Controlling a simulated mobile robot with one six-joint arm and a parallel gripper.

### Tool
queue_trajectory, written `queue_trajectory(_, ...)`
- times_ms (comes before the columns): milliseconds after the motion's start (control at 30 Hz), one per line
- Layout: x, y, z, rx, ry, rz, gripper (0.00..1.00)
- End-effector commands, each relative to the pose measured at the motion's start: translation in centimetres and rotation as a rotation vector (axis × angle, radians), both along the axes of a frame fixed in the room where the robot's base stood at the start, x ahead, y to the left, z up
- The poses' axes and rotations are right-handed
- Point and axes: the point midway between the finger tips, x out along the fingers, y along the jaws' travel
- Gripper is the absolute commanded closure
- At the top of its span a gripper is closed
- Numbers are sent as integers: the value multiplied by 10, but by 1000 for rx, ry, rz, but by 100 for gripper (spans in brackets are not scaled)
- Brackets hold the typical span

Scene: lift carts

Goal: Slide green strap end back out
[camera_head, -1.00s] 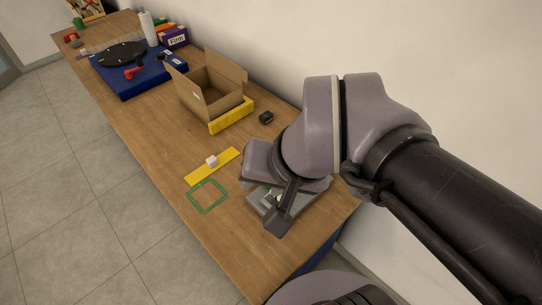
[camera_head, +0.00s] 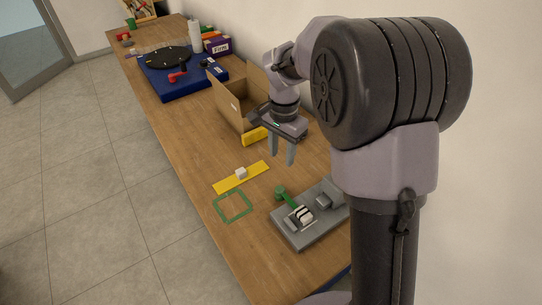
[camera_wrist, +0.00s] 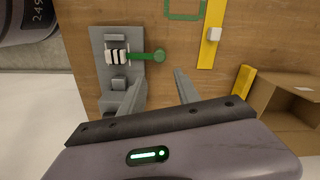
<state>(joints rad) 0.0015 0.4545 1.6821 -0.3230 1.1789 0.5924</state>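The green strap (camera_head: 288,197) runs from a round green end out over the table to a black-and-white striped buckle (camera_head: 300,216) on a grey plate (camera_head: 288,235). In the wrist view the strap (camera_wrist: 146,57) sticks out from the buckle (camera_wrist: 117,57), with its round end (camera_wrist: 159,55) beyond the edge of the plate (camera_wrist: 98,48). The part inside the buckle is hidden. My gripper (camera_head: 282,160) is open and empty above the table, apart from the strap. In the wrist view its two fingers (camera_wrist: 160,84) are spread, short of the strap.
A yellow strip (camera_head: 255,174) with a white block (camera_head: 241,173) and a green square outline (camera_head: 233,191) lie left of the plate. An open cardboard box (camera_head: 228,102) stands behind my gripper. A blue board (camera_head: 153,89) lies farther back. Bare wood lies around the outline.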

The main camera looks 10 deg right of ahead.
Motion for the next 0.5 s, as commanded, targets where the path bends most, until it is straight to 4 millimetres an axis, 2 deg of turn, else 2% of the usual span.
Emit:
queue_trajectory(167, 0, 0, -39, 0, 4, -1, 61)
queue_trajectory(400, -1, 0, -114, 0, 5, 0, 61)
queue_trajectory(500, -1, 0, -140, 0, 3, 0, 61)
